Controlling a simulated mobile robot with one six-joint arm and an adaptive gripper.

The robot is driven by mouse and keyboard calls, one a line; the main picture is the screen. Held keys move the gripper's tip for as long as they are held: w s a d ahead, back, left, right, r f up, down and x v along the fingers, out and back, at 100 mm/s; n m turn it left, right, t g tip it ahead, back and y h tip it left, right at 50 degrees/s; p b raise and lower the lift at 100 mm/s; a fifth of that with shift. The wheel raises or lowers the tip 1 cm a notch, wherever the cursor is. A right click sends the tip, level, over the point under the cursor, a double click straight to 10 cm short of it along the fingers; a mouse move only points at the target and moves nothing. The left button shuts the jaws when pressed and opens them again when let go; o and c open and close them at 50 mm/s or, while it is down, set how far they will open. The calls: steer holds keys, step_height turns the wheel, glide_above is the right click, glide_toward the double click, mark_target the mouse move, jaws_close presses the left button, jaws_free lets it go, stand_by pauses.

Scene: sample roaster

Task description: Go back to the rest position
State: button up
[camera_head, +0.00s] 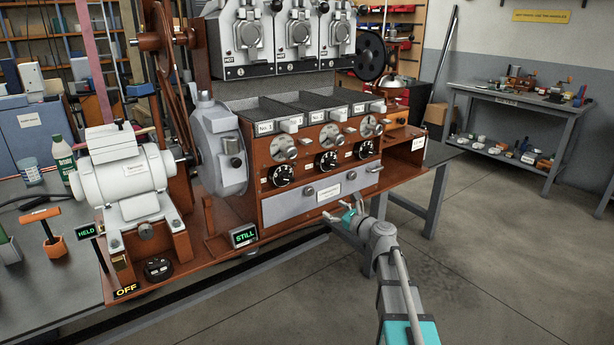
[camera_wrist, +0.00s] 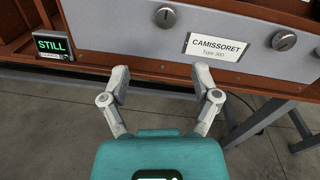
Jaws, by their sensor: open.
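My gripper (camera_wrist: 160,82) is open and empty in the wrist view, its two fingers spread apart below the grey front panel (camera_wrist: 130,30) of the sample roaster. In the head view my gripper (camera_head: 333,216) is just in front of the roaster's lower right front. The roaster (camera_head: 250,205) has a reddish-brown body, several hoppers on top and black dials in front. A "STILL" sign (camera_head: 244,236) glows green at its lower left; it also shows in the wrist view (camera_wrist: 52,44). Whether the fingers touch the roaster, I cannot tell.
A white motor (camera_head: 122,180) stands left of the roaster, with an "OFF" sign (camera_head: 126,290) below it. A bottle (camera_head: 63,155) and an orange-handled tool (camera_head: 41,214) are at the left. A grey side table (camera_head: 530,104) stands at the back right. The floor (camera_head: 500,260) at right is clear.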

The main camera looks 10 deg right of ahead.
steer(key=s+a+f+n+g+h, duration=0.1)
steer(key=s+a+f+n+g, duration=0.3)
steer(key=s+f+n+g, duration=0.25)
steer(key=s+a+f+n+g+h, duration=0.1)
steer(key=s+a+f+n+g, duration=0.25)
steer(key=s+f+n, duration=0.5)
steer(key=s+d+f+n+g+h, duration=0.2)
steer(key=s+d+n+g+h, duration=0.15)
steer(key=s+n, duration=0.25)
steer(key=s+d+f+n+g+h, duration=0.1)
steer(key=s+d+n+g+h, duration=0.1)
steer(key=s+n+h, duration=0.35)
step_height(320, 180, up, 30)
steer(key=s+y+p, duration=0.1)
steer(key=p, duration=2.9)
steer(key=shift+s+d+n, duration=0.15)
steer(key=shift+d+n, duration=0.2)
steer(key=shift+f+t, duration=0.1)
steer(key=shift+t, duration=0.15)
